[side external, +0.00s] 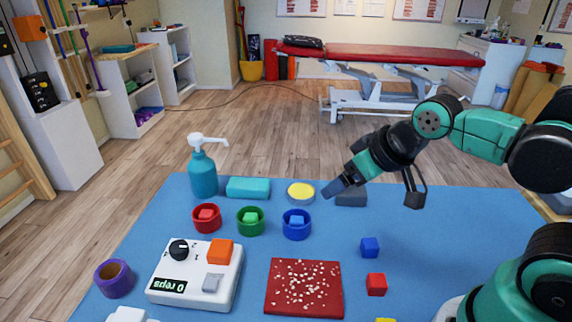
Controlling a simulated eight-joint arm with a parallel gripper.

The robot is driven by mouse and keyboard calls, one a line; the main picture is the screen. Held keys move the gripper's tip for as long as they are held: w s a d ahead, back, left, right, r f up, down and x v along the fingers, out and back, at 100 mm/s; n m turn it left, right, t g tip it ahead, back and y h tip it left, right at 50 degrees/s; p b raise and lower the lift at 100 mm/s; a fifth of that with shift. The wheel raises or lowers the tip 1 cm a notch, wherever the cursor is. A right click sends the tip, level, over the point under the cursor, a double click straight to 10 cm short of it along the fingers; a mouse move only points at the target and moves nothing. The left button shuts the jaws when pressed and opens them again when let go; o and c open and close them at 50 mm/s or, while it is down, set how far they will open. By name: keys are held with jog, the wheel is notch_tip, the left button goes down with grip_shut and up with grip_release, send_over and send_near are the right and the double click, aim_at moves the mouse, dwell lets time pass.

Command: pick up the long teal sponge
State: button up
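The long teal sponge (248,188) lies flat near the far edge of the blue table, just right of the teal pump bottle (203,174). My gripper (333,189) reaches in from the right and points down and to the left. Its tip is to the right of the sponge and apart from it, near a round yellow-topped disc (301,193). No held object is visible.
A dark grey block (351,198) sits beside my gripper. Red (207,225), green (250,229) and blue (297,231) cups stand in front of the sponge.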

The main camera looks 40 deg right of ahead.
jog(key=shift+o, duration=0.6)
jog(key=n+g+y, duration=0.2)
jog(key=n+y, duration=0.1)
jog(key=n, duration=0.4)
send_over(248, 183)
jog(key=s+d, duration=0.2)
jog(key=s, duration=0.4)
notch_tip(248, 183, down, 3)
jog(key=shift+n+g+y, duration=0.3)
jog(key=shift+n+y, duration=0.5)
jog(key=shift+n, duration=0.1)
jog(key=w+f, duration=0.2)
jog(key=f, duration=0.1)
jog(key=w+f, duration=0.1)
jog(key=f, duration=0.1)
jog(key=shift+w+d+f, duration=0.15)
jog(key=shift+w, duration=0.25)
jog(key=shift+x, duration=3)
